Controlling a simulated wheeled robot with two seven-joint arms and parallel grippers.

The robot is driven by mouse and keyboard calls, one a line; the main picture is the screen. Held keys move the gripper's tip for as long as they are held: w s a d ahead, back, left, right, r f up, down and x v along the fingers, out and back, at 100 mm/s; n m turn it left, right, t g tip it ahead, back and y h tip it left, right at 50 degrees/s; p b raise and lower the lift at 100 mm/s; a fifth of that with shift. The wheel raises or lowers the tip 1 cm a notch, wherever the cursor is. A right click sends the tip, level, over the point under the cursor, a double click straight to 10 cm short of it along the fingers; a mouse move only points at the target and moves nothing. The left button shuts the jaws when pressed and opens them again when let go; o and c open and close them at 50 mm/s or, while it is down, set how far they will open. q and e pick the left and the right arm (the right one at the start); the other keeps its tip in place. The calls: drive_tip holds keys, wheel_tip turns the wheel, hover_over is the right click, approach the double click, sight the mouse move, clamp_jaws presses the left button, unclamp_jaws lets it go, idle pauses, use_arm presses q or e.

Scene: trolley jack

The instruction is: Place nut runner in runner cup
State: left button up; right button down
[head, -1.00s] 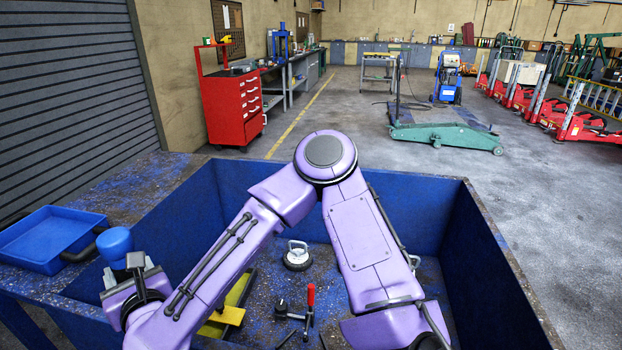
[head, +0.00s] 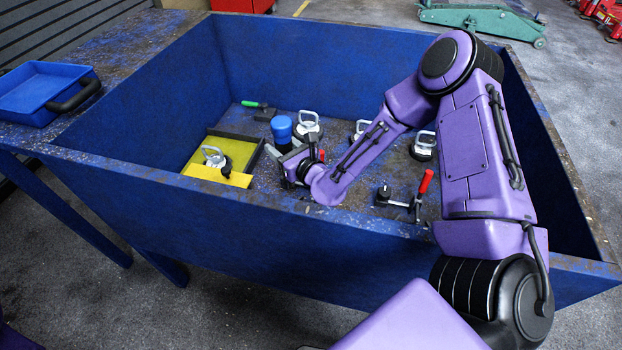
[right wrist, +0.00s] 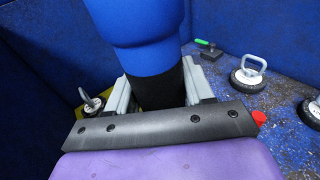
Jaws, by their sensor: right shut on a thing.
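The nut runner, a blue rounded body with a black lower part, shows in the head view (head: 282,130). It also fills the top middle of the right wrist view (right wrist: 150,45). My right gripper (head: 292,158) is shut on its black part, with a grey finger on either side, inside the blue bin. The nut runner stands roughly upright in the grip. Its lower end is hidden, so I cannot tell whether it touches anything. I cannot make out which thing is the runner cup. My left gripper is not in view.
The blue bin (head: 240,225) has high walls around my forearm. Inside are a yellow tray (head: 215,157) with a ringed suction cup, several more suction cups (head: 309,127), a red-handled clamp (head: 420,188) and a green-handled tool (head: 254,104). A blue tray (head: 45,88) lies on the left ledge.

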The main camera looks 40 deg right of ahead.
use_arm(q)
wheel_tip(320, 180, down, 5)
drive_tip(key=b, duration=0.3)
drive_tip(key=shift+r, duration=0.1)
use_arm(e)
wheel_tip(320, 180, down, 18)
drive_tip(key=s+d+n+y, duration=0.1)
drive_tip(key=s+d+y, duration=0.1)
drive_tip(key=shift+d+f+n+y, duration=0.25)
drive_tip(key=shift+d+n+y, duration=0.05)
drive_tip(key=shift+n, duration=0.1)
drive_tip(key=shift+f+b, duration=0.15)
drive_tip(key=shift+b, duration=0.2)
drive_tip(key=shift+c, duration=2.2)
unclamp_jaws()
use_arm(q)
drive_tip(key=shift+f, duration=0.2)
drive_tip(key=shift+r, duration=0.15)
